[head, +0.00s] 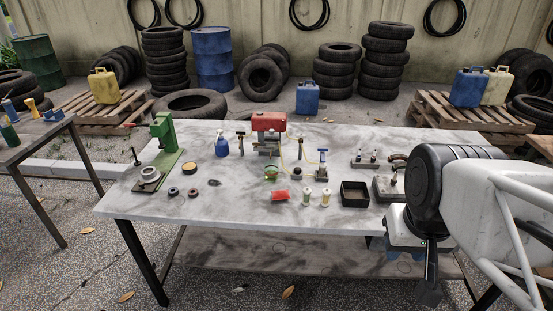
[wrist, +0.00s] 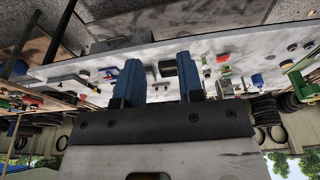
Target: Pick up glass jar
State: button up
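Two small pale cylindrical containers stand upright side by side on the grey table: a left one (head: 307,197) and a right one (head: 326,197). Either may be the glass jar; they are too small to tell. They stand between a red packet (head: 280,196) and a black open tray (head: 355,194). In the wrist view, my gripper (wrist: 160,78) has its two blue fingers apart, with nothing held between them. The black tray shows beyond the gap between the fingers (wrist: 167,68). In the head view my arm is at the right, and its end hangs by the table's right front.
The table (head: 240,215) also carries a green press (head: 165,140), a blue bottle (head: 222,146), a red-topped compressor (head: 268,123), a green-rimmed bowl (head: 271,172) and a metal box (head: 388,190) near my arm. The table's front middle is bare. Tires and pallets stand behind.

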jog(key=shift+o, duration=0.5)
jog(key=o, duration=0.9)
jog(key=shift+w, duration=0.1)
jog(key=m+t+y, duration=0.4)
jog(key=m+y, duration=0.7)
jog(key=m, duration=0.8)
send_over(276, 169)
jog(key=s+d, duration=0.4)
jog(key=s, duration=0.9)
notch_tip(276, 169, down, 14)
jog(key=r, duration=0.1)
jog(key=w+f+m+t, duration=0.1)
jog(key=w+f+m, duration=0.1)
jog(key=w+f, duration=0.1)
jog(key=w+f+m+t+h, duration=0.1)
jog(key=w+f+m, duration=0.2)
jog(key=f, duration=0.2)
jog(key=w+a+f+m+t, duration=0.1)
jog(key=w+f+m, duration=0.2)
jog(key=f, duration=0.1)
jog(key=shift+w+f, duration=0.25)
jog(key=shift+w, duration=0.15)
jog(key=shift+a, duration=0.1)
jog(key=shift+x, duration=1.2)
